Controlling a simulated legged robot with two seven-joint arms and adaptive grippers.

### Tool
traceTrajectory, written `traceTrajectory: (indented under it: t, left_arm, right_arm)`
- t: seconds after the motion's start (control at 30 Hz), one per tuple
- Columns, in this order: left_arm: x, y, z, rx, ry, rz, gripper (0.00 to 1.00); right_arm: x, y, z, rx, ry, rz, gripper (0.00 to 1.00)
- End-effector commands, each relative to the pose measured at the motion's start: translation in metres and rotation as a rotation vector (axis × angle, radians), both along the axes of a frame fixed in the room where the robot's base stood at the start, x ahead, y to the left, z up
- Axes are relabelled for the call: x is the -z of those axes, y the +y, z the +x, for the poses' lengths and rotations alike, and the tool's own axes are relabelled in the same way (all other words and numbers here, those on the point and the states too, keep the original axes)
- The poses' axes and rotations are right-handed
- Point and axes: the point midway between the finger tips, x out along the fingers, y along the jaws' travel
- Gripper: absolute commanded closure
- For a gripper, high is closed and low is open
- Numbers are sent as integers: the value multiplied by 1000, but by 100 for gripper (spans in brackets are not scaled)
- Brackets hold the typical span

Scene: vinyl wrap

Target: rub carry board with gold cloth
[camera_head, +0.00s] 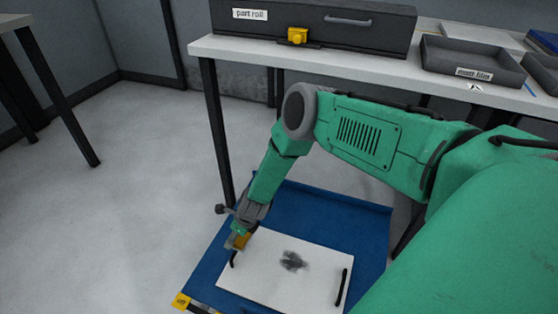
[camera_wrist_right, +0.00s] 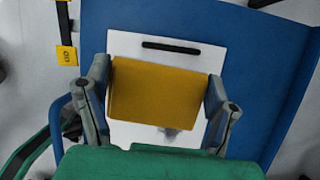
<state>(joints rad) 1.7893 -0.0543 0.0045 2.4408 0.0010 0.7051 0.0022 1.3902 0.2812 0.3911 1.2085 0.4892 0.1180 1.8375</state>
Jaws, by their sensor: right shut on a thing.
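The carry board (camera_head: 265,285) is a white panel with a black handle (camera_head: 343,287) near its right edge and another dark handle at its left edge. It lies on a blue surface, with a dark grey smudge (camera_head: 292,261) near its middle. My right gripper (camera_head: 239,238) is over the board's left end, shut on the gold cloth (camera_wrist_right: 155,92). In the right wrist view the cloth spans between the two fingers and hides part of the board (camera_wrist_right: 130,45); the smudge (camera_wrist_right: 170,132) shows past its edge. Contact between cloth and board cannot be told. My left gripper is not in view.
The blue surface (camera_head: 335,215) has free room behind the board and a yellow tag (camera_head: 181,301) at its front left corner. Behind stands a white bench (camera_head: 235,48) with a "part roll" case (camera_head: 300,25) and a "matt film" tray (camera_head: 470,58). Open floor lies left.

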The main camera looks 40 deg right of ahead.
Motion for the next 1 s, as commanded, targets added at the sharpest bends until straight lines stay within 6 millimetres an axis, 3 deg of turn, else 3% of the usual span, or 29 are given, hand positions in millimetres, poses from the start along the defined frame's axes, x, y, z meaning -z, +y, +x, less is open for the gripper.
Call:
traceTrajectory:
  t: [0.03, 0.2, 0.43, 0.63, 1.0]
  left_arm:
    - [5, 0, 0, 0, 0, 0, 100]
    - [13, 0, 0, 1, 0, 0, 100]
    - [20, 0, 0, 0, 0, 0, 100]
    - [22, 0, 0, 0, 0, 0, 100]
    - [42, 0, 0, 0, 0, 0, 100]
  right_arm:
    - [20, -16, -7, 88, 4, 0, 46]
    - [67, -64, -28, 370, 3, -1, 46]
    - [106, -111, -56, 633, -1, -3, 46]
    - [118, -127, -66, 720, -4, -2, 46]
    - [143, -129, -67, 723, -2, -1, 46]
